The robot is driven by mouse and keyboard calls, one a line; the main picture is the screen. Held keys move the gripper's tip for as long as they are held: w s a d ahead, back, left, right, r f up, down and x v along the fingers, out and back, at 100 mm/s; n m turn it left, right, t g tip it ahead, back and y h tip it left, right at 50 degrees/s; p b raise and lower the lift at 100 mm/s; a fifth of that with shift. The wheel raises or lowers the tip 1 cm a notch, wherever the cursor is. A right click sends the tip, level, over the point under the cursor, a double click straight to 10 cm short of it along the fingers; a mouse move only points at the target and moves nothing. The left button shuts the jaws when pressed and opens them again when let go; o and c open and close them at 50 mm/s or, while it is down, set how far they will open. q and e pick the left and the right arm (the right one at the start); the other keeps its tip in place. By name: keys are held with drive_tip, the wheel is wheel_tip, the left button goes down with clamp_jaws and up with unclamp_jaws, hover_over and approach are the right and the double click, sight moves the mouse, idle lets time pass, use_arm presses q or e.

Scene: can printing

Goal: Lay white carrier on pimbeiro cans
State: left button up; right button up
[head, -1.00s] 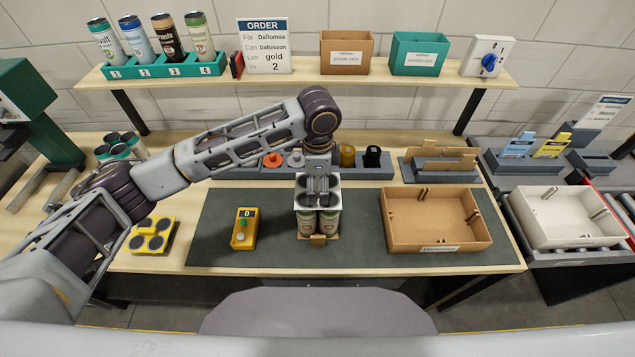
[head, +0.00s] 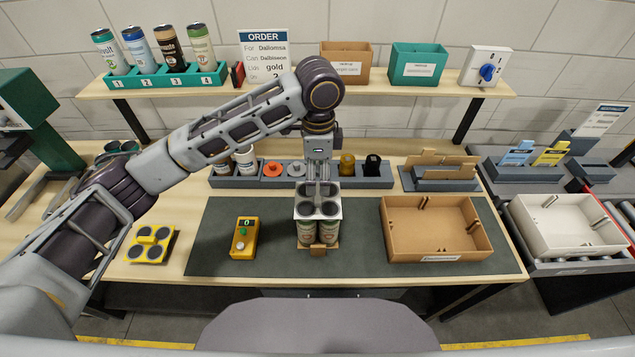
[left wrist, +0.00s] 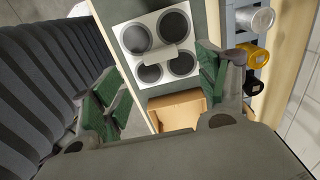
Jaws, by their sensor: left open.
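The white carrier (head: 318,212), a plate with dark round cups and a raised middle grip, lies on top of the cans (head: 318,232) on the grey mat. My left gripper (head: 318,177) is directly above the carrier, pointing down. In the left wrist view the carrier (left wrist: 136,67) lies ahead of the spread green-padded fingers (left wrist: 160,95), with nothing held between them. My right gripper is not in view.
A brown open box (head: 435,225) stands right of the cans. A yellow counter device (head: 243,238) and a yellow carrier (head: 151,243) stand to the left. A grey rack (head: 225,181) with lids lies behind. Bare mat surrounds the cans.

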use_arm(q)
drive_tip(key=shift+r, duration=2.15)
